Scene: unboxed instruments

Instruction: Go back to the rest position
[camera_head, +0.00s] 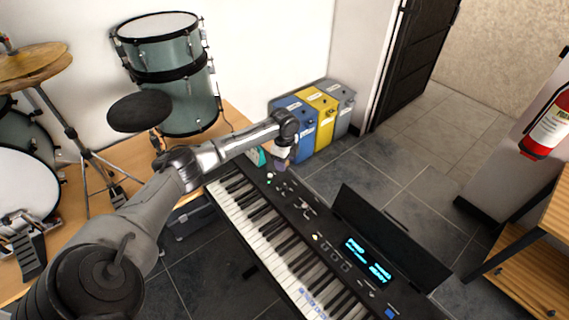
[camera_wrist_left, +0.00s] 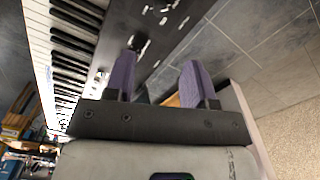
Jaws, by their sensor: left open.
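My left gripper (camera_head: 281,164) is over the far end of the black electronic keyboard (camera_head: 262,222) in the head view. In the left wrist view, its two purple fingers (camera_wrist_left: 158,72) stand apart with nothing held between them. The keyboard's white and black keys (camera_wrist_left: 68,50) run along the left of that view, and its dark top panel (camera_wrist_left: 125,22) lies beyond the fingers. I cannot tell the exact height of the gripper above the panel. My left arm reaches across from the lower left in the head view. My right gripper shows in neither view.
A green drum kit (camera_head: 180,90) with cymbals (camera_head: 35,62) stands at left on a wooden platform (camera_head: 130,160). Blue, yellow and grey bins (camera_head: 322,108) stand behind the keyboard. A fire extinguisher (camera_head: 548,125) and wooden shelf (camera_head: 535,250) are at right. Grey tiled floor (camera_head: 425,155) is clear between.

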